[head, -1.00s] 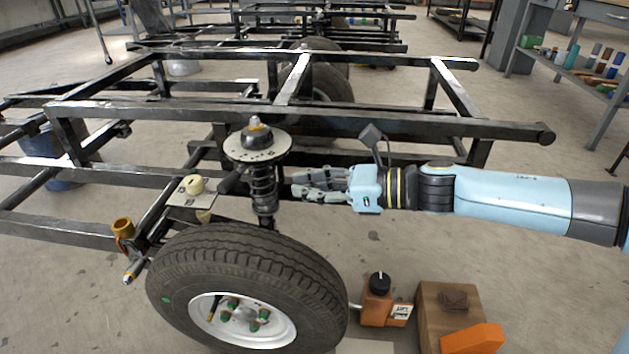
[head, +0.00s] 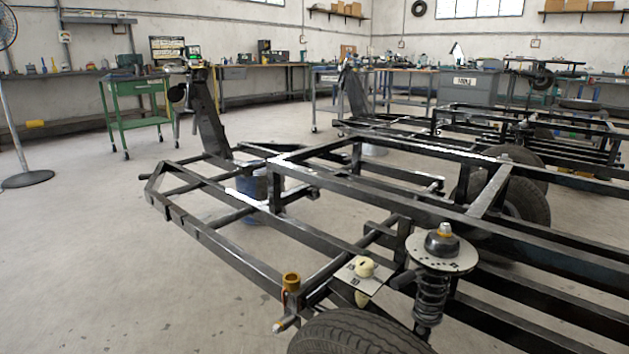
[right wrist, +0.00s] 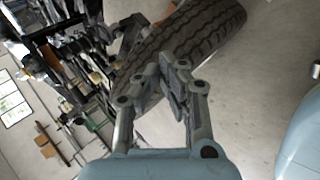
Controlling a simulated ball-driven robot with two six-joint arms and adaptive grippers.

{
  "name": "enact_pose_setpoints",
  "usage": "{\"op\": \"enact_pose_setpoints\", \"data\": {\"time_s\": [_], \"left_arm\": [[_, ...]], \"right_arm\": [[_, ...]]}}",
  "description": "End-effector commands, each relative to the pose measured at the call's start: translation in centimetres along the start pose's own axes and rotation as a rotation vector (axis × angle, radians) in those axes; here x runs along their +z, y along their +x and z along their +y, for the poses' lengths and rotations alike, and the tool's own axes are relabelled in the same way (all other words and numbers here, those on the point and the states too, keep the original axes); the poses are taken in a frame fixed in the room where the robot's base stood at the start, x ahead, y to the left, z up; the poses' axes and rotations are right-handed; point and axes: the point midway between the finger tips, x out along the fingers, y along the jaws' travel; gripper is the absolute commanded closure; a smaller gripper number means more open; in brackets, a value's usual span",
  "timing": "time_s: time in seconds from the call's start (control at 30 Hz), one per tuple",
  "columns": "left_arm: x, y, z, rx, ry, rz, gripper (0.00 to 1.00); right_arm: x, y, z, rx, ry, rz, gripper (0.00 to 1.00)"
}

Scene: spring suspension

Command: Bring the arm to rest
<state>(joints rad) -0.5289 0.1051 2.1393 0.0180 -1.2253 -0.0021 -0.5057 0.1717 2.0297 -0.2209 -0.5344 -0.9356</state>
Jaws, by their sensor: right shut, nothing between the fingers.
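My right gripper (right wrist: 176,82) shows only in the right wrist view, shut and empty, with bare floor and a black tyre (right wrist: 195,38) beyond it. Neither of my arms is in the head view. The spring suspension strut (head: 431,290) stands upright on the black frame, with a round plate (head: 441,254) and a gold-tipped nut (head: 445,230) on top. The wheel (head: 360,334) below it is cut off by the bottom edge. My left gripper is in no frame.
The black chassis frame (head: 323,186) fills the middle and right of the head view. A green cart (head: 138,97), workbenches and a fan (head: 12,90) stand farther back. Open concrete floor (head: 80,240) lies at the left.

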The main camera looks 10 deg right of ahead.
Motion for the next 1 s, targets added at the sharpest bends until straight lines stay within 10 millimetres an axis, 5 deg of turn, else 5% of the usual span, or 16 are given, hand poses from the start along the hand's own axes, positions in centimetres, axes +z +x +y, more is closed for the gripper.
{"op": "enact_pose_setpoints", "data": {"time_s": [0.2, 0.47, 0.77, 1.0], "left_arm": [[0.0, 0.0, 0.0, 0.0, 0.0, 0.0, 0.12], [0.0, 0.0, 0.0, 0.0, 0.0, 0.0, 0.12], [2.3, 3.5, -0.9, -0.011, -0.014, -0.014, 0.12], [7.7, 6.1, -1.6, -0.019, -0.028, -0.042, 0.12]], "right_arm": [[-0.3, -3.2, -6.5, -0.318, 0.66, -0.191, 1.0], [0.2, -6.5, -10.9, -0.494, 1.108, -0.467, 1.0], [2.2, -4.8, -14.2, -0.481, 1.135, -0.49, 1.0], [5.1, -5.7, -19.4, -0.486, 1.138, -0.522, 1.0]]}}
